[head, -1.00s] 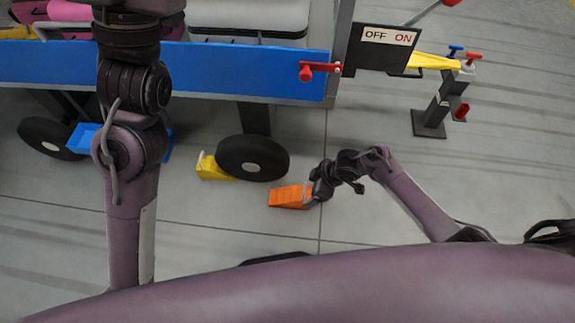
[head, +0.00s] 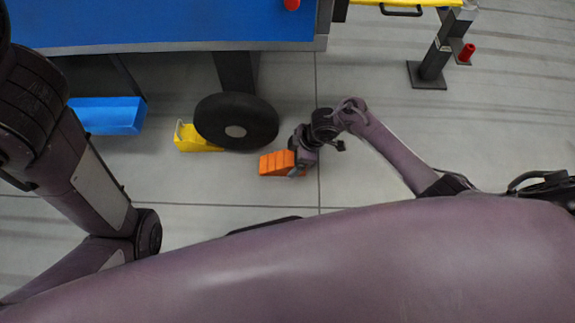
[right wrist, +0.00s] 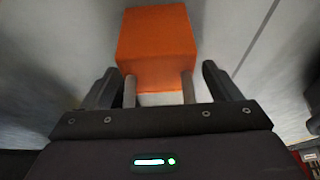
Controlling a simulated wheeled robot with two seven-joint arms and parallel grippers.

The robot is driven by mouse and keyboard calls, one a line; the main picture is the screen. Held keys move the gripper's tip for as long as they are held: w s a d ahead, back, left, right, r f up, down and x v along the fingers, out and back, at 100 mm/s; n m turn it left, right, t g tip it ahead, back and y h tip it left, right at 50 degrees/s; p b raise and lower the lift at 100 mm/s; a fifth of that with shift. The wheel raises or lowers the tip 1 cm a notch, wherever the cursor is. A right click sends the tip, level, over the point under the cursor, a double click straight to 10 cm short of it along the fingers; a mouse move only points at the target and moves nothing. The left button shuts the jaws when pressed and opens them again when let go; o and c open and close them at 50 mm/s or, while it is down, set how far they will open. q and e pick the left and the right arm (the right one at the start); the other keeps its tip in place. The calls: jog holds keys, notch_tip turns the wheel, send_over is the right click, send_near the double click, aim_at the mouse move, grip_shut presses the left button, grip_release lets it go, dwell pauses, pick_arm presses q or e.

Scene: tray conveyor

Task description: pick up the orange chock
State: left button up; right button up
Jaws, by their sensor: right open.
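The orange chock (head: 277,163) lies on the grey floor, right of the cart's black wheel. It also shows in the right wrist view (right wrist: 157,45), straight ahead of my right gripper (right wrist: 158,80). Two grey posts of its handle run from the chock back toward the palm, between the two spread fingers. The handle's near end is hidden by the gripper body. In the head view my right gripper (head: 298,165) is at the chock's right end. It is open, with a gap between each finger and the posts. My left gripper is out of view.
A black wheel (head: 236,121) stands under the blue-edged conveyor cart (head: 180,22). A yellow chock (head: 196,138) lies beside the wheel and a blue bin (head: 108,115) is further left. A dark post (head: 437,60) stands at upper right.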

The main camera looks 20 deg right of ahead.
jog(key=shift+a+f, duration=0.1)
jog(key=shift+f, duration=0.25)
jog(key=shift+w, duration=0.1)
jog(key=shift+r, duration=0.1)
jog(key=shift+c, duration=0.2)
jog(key=c, duration=1.4)
